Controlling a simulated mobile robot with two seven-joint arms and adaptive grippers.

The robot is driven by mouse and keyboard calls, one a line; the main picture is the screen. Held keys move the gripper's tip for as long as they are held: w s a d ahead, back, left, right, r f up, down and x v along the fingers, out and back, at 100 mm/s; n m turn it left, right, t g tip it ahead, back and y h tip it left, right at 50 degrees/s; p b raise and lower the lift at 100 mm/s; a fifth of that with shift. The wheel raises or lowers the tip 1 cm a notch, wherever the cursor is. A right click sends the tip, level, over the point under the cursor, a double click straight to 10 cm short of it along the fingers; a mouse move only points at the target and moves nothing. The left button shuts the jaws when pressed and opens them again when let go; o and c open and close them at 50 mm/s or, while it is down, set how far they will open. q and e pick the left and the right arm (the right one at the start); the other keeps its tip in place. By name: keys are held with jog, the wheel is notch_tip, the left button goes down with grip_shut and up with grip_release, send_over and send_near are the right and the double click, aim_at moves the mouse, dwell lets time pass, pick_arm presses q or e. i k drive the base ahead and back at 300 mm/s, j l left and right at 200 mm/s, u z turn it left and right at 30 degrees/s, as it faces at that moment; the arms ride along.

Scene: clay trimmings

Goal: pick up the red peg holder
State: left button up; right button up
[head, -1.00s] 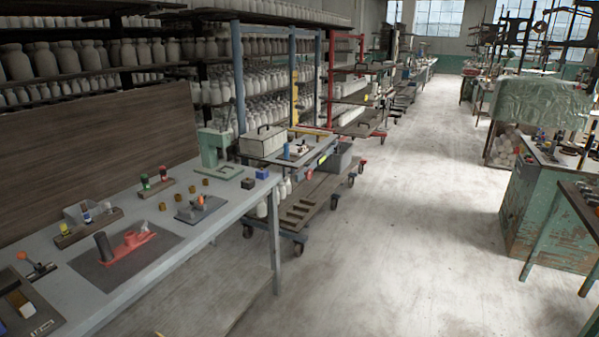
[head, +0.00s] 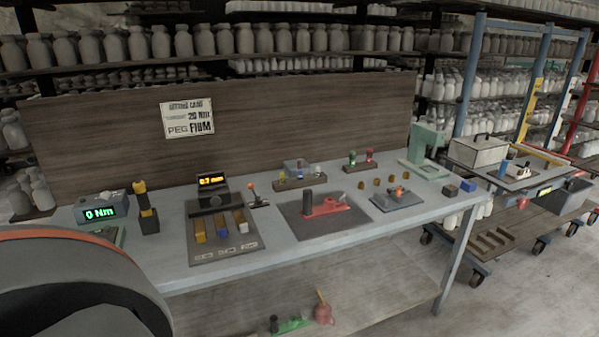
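A red fixture (head: 328,207) lies on a dark mat (head: 349,221) near the middle of the workbench. A dark upright cylinder (head: 307,201) stands at its left end. Behind and to the right, a small dark rack (head: 357,168) holds a green-topped peg (head: 352,158) and a red-topped peg (head: 369,155). I cannot tell for sure which of these is the red peg holder. Neither of my grippers is in view. A large grey rounded part with an orange stripe, likely of my own arm, fills the lower left corner.
The workbench (head: 285,256) also bears a tray with coloured blocks (head: 222,249), a display reading 0 Nm (head: 101,212), a green press (head: 424,146) and a grey plate with parts (head: 401,200). A wooden backboard (head: 300,115) stands behind. Wheeled carts stand at the right.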

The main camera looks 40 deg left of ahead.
aim_at(329, 207)
jog(key=i+u, duration=0.1)
jog(key=u, duration=0.35)
jog(key=l+u, duration=0.1)
jog(key=u, duration=0.3)
jog(key=i+l+u, duration=0.1)
jog(key=u, duration=0.35)
jog(key=i+l+u, duration=0.1)
jog(key=u, duration=0.35)
jog(key=i+l+u, duration=0.1)
jog(key=l+u, duration=0.55)
jog(key=l, duration=0.25)
jog(key=l+u, duration=0.35)
jog(key=l, duration=0.6)
jog(key=l+u, duration=0.1)
jog(key=l, duration=0.9)
